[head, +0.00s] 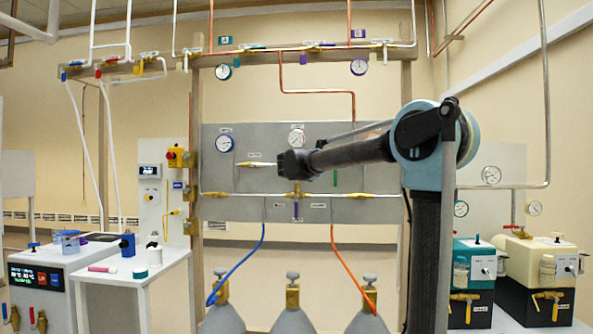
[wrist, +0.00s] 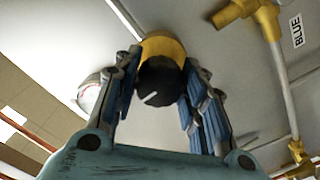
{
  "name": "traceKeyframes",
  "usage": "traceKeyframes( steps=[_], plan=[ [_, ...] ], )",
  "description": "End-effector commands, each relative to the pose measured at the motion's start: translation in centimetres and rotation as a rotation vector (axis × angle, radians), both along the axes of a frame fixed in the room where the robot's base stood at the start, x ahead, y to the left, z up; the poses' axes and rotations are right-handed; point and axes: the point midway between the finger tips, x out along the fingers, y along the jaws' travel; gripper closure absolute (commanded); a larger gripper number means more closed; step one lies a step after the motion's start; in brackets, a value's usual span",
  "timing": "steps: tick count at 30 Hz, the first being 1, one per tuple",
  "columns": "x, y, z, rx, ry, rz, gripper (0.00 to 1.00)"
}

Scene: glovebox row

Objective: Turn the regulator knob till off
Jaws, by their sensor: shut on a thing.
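The regulator knob (wrist: 158,78) is a round black knob with a white pointer line, on a yellow regulator body (wrist: 163,46) fixed to the grey panel. In the wrist view the pointer line slants toward the lower left of the knob face. My gripper (wrist: 160,80) is shut on the knob, with a blue-padded finger on either side of it. In the head view my arm reaches the middle of the grey panel (head: 225,180), and its wrist hides the knob and the fingers.
A white gauge (wrist: 88,95) sits close left of my gripper in the wrist view. A yellow fitting (wrist: 235,12) and pipe run to the right, by a BLUE label (wrist: 297,30). In the head view, gas cylinders (head: 293,318) stand below the panel, with a blue hose (head: 240,262) and an orange hose (head: 347,262).

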Motion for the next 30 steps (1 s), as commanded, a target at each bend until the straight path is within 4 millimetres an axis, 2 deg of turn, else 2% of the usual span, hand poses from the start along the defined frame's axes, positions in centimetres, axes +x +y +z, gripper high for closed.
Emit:
traceKeyframes(
  steps=[30],
  plan=[
    [-0.06, 0.18, -0.09, -0.962, 0.032, 0.005, 0.85]
  ],
)
